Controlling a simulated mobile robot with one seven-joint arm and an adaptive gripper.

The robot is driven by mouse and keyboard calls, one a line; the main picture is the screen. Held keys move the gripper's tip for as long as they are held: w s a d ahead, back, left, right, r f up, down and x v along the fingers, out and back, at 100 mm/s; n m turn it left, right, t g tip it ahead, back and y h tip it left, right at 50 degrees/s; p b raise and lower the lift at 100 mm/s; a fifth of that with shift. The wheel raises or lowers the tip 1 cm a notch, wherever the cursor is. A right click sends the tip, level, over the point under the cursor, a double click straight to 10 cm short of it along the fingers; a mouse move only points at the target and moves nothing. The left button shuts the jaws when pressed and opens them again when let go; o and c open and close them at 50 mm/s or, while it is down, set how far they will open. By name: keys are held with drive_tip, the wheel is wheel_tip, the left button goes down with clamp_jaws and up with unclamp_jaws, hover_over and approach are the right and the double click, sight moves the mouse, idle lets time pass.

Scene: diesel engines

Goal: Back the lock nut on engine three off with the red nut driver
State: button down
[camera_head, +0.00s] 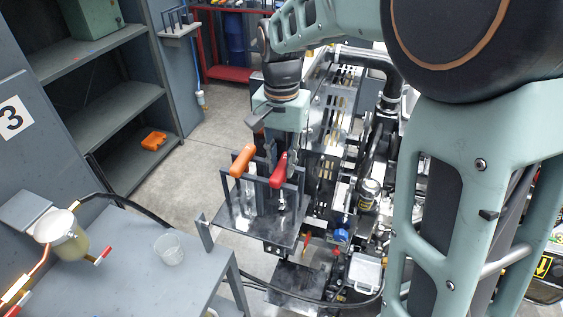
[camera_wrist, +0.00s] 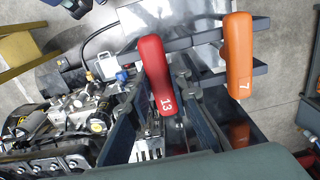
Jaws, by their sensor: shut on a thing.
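The red nut driver (camera_head: 279,170), marked 13, stands upright in a dark rack (camera_head: 262,222). It also shows in the wrist view (camera_wrist: 157,72). My gripper (camera_head: 279,152) has come down over it from above. In the wrist view its dark fingers (camera_wrist: 158,90) lie on either side of the red handle and are shut on it. An orange driver (camera_head: 242,161), marked 7, stands to the left in the same rack; it shows at right in the wrist view (camera_wrist: 239,60). An engine (camera_head: 370,185) lies right of the rack, partly hidden by my arm. I cannot make out the lock nut.
A grey bench (camera_head: 125,262) at lower left holds a clear cup (camera_head: 169,248) and a jar with a pale lid (camera_head: 66,240). Shelves (camera_head: 110,100) with an orange item (camera_head: 153,141) stand behind. A panel marked 3 (camera_head: 14,117) is at left. Open floor (camera_head: 205,165) lies between.

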idle(0.4)
wheel_tip(320, 180, up, 11)
drive_tip(key=p, duration=0.8)
wheel_tip(320, 180, up, 5)
hover_over(282, 165)
idle(0.3)
idle(0.8)
